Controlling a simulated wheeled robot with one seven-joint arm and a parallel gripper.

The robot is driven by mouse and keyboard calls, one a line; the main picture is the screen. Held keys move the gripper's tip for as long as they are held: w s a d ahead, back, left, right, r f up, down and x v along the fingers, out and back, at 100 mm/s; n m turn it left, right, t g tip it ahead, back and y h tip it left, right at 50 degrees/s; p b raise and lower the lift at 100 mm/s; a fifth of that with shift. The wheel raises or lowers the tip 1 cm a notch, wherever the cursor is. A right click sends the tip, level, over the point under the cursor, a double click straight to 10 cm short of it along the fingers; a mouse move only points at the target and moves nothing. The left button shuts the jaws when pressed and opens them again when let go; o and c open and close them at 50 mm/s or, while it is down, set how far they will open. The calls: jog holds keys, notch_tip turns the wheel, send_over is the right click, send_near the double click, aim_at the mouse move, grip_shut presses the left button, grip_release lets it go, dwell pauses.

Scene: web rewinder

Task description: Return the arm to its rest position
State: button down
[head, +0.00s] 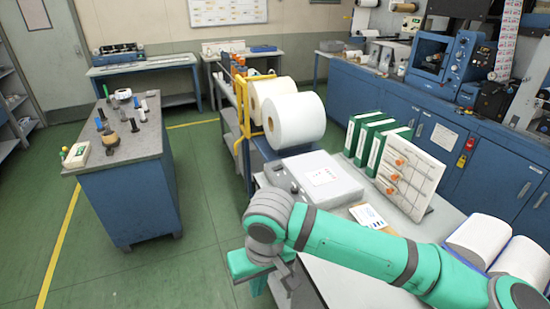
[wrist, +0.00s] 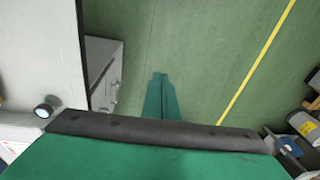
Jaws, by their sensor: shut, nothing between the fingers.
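My teal arm reaches in from the lower right of the head view, and its grey wrist joint (head: 268,222) is beside the near corner of the grey worktable (head: 445,220). My gripper shows in the wrist view (wrist: 160,82) as two green fingers closed together, with nothing between them. It points down over the bare green floor. In the head view the fingertips cannot be made out clearly below the wrist.
A blue cabinet bench (head: 125,205) with bottles and small tools stands at the left. White rolls (head: 294,120), a light grey box (head: 318,178), green binders (head: 370,140) and a sample board (head: 412,175) are beyond my arm. Green floor (head: 205,205) lies open between the benches.

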jog(key=w+a+r+n+t+y, duration=0.15)
jog(key=a+y, duration=0.25)
jog(key=a, duration=0.7)
jog(key=w+a+r+m+t+y, duration=0.45)
jog(key=a+r+t+y, duration=0.35)
jog(key=a+r+y, duration=0.4)
jog(key=s+d+f+m+t+h, duration=0.3)
jog(key=d+f+m+t+h, duration=0.15)
jog(key=d+f+h, duration=0.45)
jog(key=s+d+f+m+t+h, duration=0.4)
jog(key=d+f+m+h, duration=0.15)
jog(key=f, duration=0.45)
jog(key=s+d+f+n+g+h, duration=0.1)
jog(key=s+d+f+n, duration=0.1)
jog(key=s, duration=0.6)
jog(key=s+d+f+n+g+h, duration=0.1)
jog(key=s+d+f+n, duration=0.2)
jog(key=s+d, duration=0.3)
jog(key=s+d+f+n+g+h, duration=0.1)
jog(key=s+d+f+n, duration=0.2)
jog(key=s, duration=0.8)
jog(key=shift+d+f, duration=0.8)
jog(key=shift+f, duration=0.1)
jog(key=shift+w, duration=0.1)
